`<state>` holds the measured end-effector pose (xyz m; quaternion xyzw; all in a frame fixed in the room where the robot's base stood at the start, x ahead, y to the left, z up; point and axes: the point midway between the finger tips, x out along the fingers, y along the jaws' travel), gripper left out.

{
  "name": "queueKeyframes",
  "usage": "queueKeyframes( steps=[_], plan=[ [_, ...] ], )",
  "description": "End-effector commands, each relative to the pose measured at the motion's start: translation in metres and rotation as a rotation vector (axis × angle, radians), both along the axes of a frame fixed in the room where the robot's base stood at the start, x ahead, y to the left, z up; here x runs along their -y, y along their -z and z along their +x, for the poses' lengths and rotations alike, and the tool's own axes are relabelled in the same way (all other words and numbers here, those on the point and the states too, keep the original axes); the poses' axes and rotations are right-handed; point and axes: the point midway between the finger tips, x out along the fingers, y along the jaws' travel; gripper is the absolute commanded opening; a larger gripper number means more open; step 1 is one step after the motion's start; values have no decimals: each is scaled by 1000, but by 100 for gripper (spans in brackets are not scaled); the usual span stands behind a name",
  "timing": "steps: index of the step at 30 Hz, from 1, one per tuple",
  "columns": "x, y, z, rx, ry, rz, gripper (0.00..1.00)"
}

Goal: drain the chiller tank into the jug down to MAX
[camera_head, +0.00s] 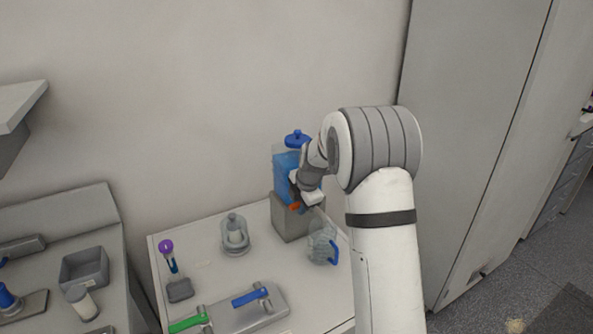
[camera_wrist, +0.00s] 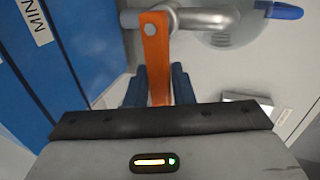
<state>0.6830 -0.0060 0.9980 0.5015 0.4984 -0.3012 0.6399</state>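The chiller tank (camera_head: 284,172) has a blue lid and blue liquid, and stands on a grey block against the wall. Part of it shows at the left of the wrist view (camera_wrist: 75,75), with a MIN label; no MAX mark is readable. A metal tap (camera_wrist: 205,18) with an orange lever (camera_wrist: 156,60) comes off it. My gripper (camera_wrist: 158,85) is at the tap, its two blue fingers closed on either side of the orange lever. The clear jug (camera_head: 321,243) with a blue handle stands below the tap; its contents are hard to make out.
A glass-domed vessel (camera_head: 235,236) stands left of the grey block (camera_head: 288,222). A purple-topped tool (camera_head: 168,252) and a fixture with green and blue handles (camera_head: 240,310) are nearer the front. A tall cabinet (camera_head: 470,130) rises on the right.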

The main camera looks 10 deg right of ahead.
Motion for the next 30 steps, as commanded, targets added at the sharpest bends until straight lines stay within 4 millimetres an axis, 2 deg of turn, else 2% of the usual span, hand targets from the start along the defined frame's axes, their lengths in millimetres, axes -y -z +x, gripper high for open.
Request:
queueKeyframes(
  steps=[2, 19, 30],
  plan=[
    [3, 6, -2, 1, -41, 0, 21],
    [15, 5, -20, 1, -487, 1, 21],
    [15, 0, -23, 1, -533, 1, 21]
  ],
)
